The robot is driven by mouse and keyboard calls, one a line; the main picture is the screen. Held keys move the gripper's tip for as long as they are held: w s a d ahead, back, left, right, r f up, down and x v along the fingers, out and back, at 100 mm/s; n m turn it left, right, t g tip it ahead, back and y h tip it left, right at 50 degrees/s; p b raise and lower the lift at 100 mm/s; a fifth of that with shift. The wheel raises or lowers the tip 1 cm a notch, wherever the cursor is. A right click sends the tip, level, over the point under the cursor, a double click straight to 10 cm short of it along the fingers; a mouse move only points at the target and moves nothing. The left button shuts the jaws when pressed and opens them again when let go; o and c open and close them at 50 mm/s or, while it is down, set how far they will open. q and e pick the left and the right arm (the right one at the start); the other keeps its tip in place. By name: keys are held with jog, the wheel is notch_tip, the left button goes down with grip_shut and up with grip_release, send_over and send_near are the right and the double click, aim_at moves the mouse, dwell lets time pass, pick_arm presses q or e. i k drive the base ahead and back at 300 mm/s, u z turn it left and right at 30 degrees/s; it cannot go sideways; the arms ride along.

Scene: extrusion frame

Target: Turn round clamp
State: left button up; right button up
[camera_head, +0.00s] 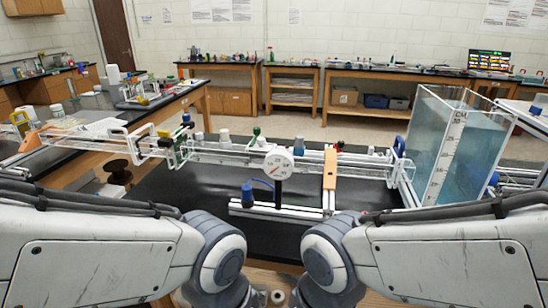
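A long clear channel (225,150) in a white frame runs across the black bench. A round white dial (279,164) stands at its front on a dark post. An orange upright bar (329,169) crosses the channel to the dial's right; it may be a clamp, but I cannot tell which part is the round clamp. My two arms come in from the lower left and lower right and end in round grey joints below the rail, apart from the apparatus. Neither gripper shows.
A clear water tank (443,150) stands at the channel's right end. A wooden-edged side bench (150,108) with small equipment is at left. Bare black bench top (185,188) lies left of the rail. Cupboards and shelves line the back wall.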

aim_at(186, 118)
jog(key=u, duration=0.35)
jog(key=k, duration=0.4)
jog(key=u, duration=1.7)
jog(key=i, duration=1.8)
jog(key=z, duration=1.25)
jog(key=i, duration=0.7)
jog(key=z, duration=0.6)
